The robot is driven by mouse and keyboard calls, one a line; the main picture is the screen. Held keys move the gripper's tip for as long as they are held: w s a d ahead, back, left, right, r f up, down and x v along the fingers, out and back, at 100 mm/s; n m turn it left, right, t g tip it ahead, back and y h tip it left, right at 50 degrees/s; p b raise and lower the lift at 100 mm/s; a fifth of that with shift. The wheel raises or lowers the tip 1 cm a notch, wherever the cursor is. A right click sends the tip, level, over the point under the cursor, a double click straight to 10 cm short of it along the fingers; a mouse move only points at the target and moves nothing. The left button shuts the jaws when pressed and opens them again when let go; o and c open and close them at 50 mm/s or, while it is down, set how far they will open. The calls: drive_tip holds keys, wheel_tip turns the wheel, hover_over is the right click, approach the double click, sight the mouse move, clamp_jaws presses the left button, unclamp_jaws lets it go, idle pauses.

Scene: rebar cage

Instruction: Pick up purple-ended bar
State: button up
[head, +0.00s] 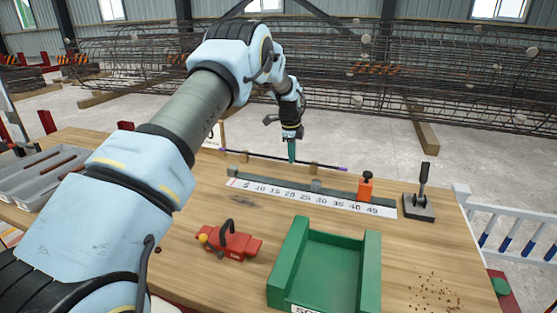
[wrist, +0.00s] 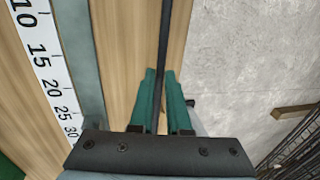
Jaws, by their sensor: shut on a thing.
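The purple-ended bar (head: 265,158) is a thin dark rod near the far edge of the wooden table, lying across small wooden blocks, with purple at its ends. My gripper (head: 292,152) points down at the bar around its middle, and its green fingers are closed on it. In the wrist view the dark bar (wrist: 166,50) runs up from between the green fingertips (wrist: 160,85) of my gripper. The part of the bar behind the fingers is hidden.
A ruler (head: 310,198) with a grey fence and red stop (head: 365,188) lies in front of the bar. A green tray (head: 325,285), a red tool (head: 235,243), a lever device (head: 420,205) and grey bins (head: 40,175) also stand on the table (head: 190,280). Rebar cages (head: 430,65) stand behind.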

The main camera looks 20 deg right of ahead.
clamp_jaws()
drive_tip(key=shift+r, duration=0.15)
idle(0.9)
